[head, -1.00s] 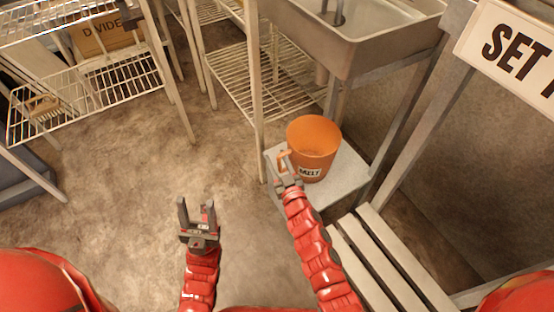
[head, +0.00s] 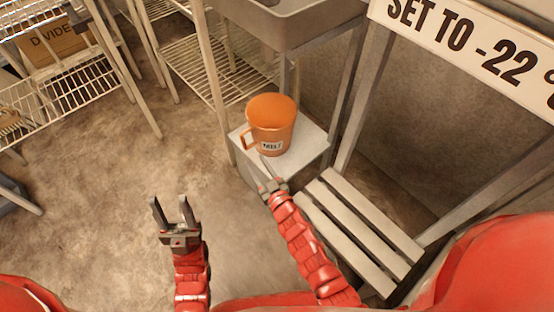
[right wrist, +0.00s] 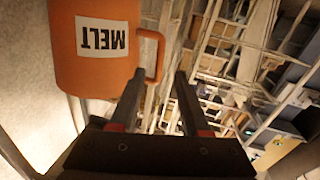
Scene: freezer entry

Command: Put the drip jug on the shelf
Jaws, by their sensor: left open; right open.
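The drip jug, an orange jug (head: 270,128) labelled MELT, stands upright on a pale grey block (head: 305,145) in the head view. Its handle points left and towards me. My right gripper (head: 270,172) is just in front of the jug, below the handle, open and empty. In the right wrist view the jug (right wrist: 98,45) fills the upper left, label upside down, and its handle (right wrist: 155,55) lies beyond the open fingers (right wrist: 158,90). My left gripper (head: 173,205) is open and empty over the floor. Wire shelves (head: 60,110) stand at the left; which one is meant I cannot tell.
A steel sink (head: 290,22) with a wire shelf (head: 215,70) under it stands behind the jug. A slatted rack (head: 360,235) is to the right, below a white sign (head: 470,40). A cardboard box (head: 55,45) sits at the back left. The floor at left is clear.

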